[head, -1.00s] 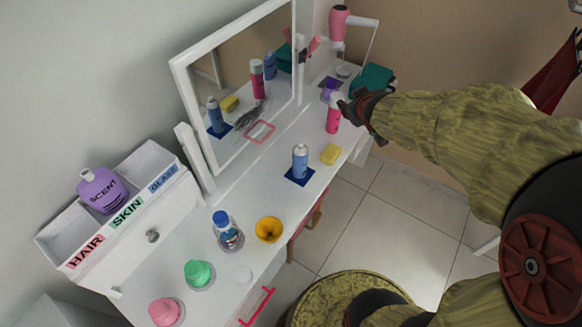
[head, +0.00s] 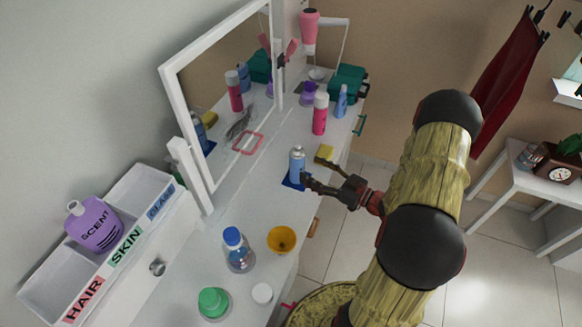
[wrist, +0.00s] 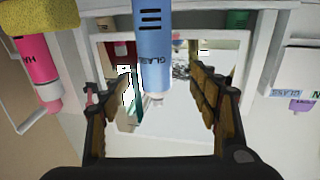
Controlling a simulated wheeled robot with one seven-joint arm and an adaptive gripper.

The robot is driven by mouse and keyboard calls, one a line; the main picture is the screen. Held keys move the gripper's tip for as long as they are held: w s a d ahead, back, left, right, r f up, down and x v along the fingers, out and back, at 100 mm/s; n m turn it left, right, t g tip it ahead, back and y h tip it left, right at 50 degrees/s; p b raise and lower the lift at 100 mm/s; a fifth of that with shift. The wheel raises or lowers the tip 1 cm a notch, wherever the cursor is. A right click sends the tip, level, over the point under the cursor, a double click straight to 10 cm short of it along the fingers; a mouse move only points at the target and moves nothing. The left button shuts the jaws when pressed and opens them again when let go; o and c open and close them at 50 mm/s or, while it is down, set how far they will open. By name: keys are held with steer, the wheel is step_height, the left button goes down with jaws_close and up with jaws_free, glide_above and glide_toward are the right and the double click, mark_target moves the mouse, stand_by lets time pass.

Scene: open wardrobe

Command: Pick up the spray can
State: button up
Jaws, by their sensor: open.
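A blue spray can (head: 297,163) with a light top stands upright on a dark blue square (head: 290,183) on the white dressing table (head: 262,205). My gripper (head: 327,182) is open, just right of the can's lower part. In the upside-down wrist view, the blue can (wrist: 152,45), lettered "GLASS", shows between the spread fingers of my gripper (wrist: 163,88). I cannot tell whether a finger touches it. A pink can (head: 320,114) stands farther back; it also shows at the left of the wrist view (wrist: 38,70).
A yellow sponge (head: 325,153) lies close behind the blue can. A mirror (head: 225,95) stands to the left. An orange bowl (head: 281,239) and a blue-capped bottle (head: 237,250) stand nearer. A labelled white organizer (head: 150,205) is at left.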

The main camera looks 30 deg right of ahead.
mark_target(297, 160)
steer(key=shift+x, duration=0.95)
steer(key=b+x, duration=0.1)
steer(key=x, duration=0.2)
steer(key=b+x, duration=0.1)
steer(key=x, duration=0.1)
steer(key=shift+w+d+f+b, duration=0.25)
steer(key=shift+b, duration=0.05)
steer(key=shift+w+r, duration=0.1)
steer(key=shift+w, duration=0.15)
jaws_close()
